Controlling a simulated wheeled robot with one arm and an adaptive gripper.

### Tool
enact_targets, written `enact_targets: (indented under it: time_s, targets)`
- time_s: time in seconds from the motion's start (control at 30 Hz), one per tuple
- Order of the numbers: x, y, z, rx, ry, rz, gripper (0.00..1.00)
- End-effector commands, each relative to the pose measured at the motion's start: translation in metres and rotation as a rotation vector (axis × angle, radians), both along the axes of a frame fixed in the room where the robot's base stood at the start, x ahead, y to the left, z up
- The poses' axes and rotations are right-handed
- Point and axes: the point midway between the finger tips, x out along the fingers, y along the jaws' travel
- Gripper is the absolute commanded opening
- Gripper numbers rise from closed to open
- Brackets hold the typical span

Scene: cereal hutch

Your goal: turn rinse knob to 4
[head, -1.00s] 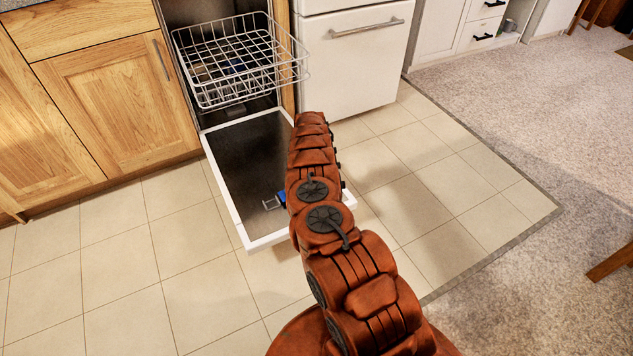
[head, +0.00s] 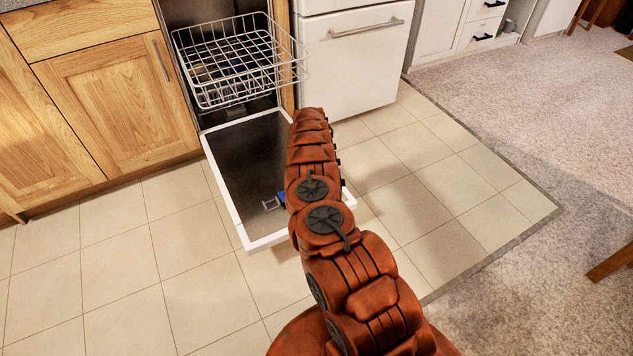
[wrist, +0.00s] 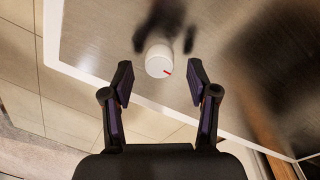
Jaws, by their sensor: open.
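The rinse knob (wrist: 159,61) shows in the wrist view as a small white round knob with a red mark on its right side. It sits on the dark inner face of the open dishwasher door (head: 250,165). My gripper (wrist: 158,80) is open, with one finger on each side and a little below the knob in the picture. No contact between fingers and knob is visible. In the head view my arm hides the knob, and only a small part of my gripper (head: 273,203) shows. No numbers on the knob are legible.
A white wire rack (head: 240,62) is pulled out above the door. Wooden cabinets (head: 115,105) stand to the left and a white appliance (head: 355,60) to the right. The tiled floor (head: 120,260) around the door is clear.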

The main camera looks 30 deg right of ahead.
Motion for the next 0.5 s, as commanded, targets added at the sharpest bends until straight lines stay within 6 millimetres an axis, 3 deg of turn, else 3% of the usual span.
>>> enact_targets:
  time_s: [0.5]
  targets:
    - [0.006, 0.003, 0.074, 0.001, -0.003, -0.001, 0.59]
